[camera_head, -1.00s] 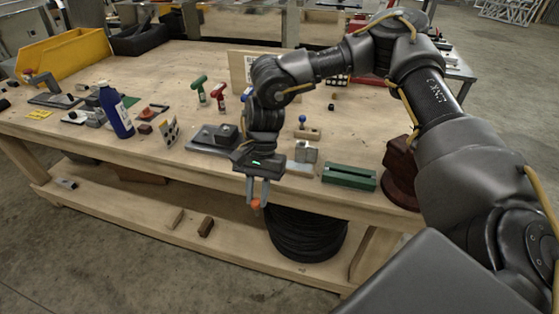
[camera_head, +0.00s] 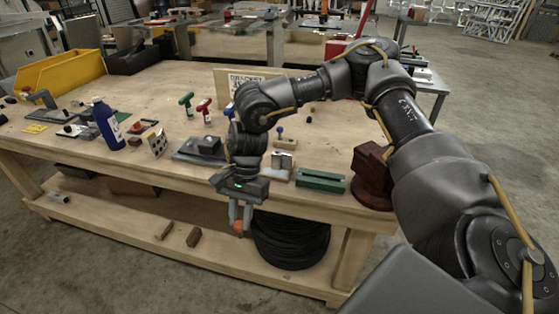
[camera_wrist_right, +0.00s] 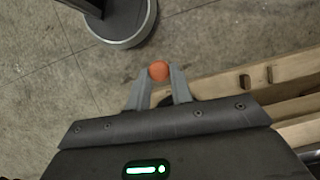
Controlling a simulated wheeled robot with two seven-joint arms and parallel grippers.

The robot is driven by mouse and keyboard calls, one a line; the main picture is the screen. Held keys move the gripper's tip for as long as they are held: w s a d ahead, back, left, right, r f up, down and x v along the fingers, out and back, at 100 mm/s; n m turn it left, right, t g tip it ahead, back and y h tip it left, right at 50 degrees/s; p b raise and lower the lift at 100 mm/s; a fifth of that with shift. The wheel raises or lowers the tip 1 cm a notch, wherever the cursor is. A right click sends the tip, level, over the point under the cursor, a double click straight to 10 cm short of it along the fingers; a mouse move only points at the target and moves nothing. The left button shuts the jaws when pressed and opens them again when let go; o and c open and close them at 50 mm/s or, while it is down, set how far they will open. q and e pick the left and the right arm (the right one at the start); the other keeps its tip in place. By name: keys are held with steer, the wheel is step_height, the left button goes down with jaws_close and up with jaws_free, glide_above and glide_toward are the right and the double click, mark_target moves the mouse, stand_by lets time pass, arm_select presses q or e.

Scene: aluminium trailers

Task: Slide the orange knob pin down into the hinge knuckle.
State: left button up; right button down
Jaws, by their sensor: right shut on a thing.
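The orange knob (camera_head: 239,226) of the pin is between the fingertips of my right gripper (camera_head: 240,215), which is shut on it. The gripper points down in front of the workbench's front edge. In the right wrist view the round orange knob (camera_wrist_right: 159,71) sits at the tips of the two grey fingers (camera_wrist_right: 160,88); the pin's shaft cannot be made out. I cannot identify the hinge knuckle with certainty; a small metal block (camera_head: 283,161) stands on the bench to the right of the gripper. My left gripper is not in view.
The wooden workbench (camera_head: 320,130) holds a green block (camera_head: 320,180), a dark red vise-like object (camera_head: 372,175), a blue bottle (camera_head: 107,125) and a yellow bin (camera_head: 60,72). A black coil (camera_head: 290,240) lies on the lower shelf. Concrete floor is open in front.

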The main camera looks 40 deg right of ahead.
arm_select(q)
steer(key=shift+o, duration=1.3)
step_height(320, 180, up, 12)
steer(key=p, duration=1)
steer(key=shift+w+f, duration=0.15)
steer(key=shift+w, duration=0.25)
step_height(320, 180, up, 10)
steer(key=p, duration=1)
arm_select(e)
steer(key=w+d+r+m+t+h, duration=0.3)
steer(key=d+r+m, duration=0.4)
steer(key=m, duration=0.7)
steer(key=w+d+r+m+t+h, duration=0.2)
steer(key=d+r+m+t, duration=0.25)
steer(key=r+m, duration=0.65)
arm_select(q)
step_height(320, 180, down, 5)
steer(key=b, duration=0.5)
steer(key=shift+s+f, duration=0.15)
arm_select(e)
steer(key=w+d+f+m+g, duration=0.1)
steer(key=w+d+f+m, duration=0.1)
steer(key=w+d+f, duration=0.6)
steer(key=d+f, duration=0.3)
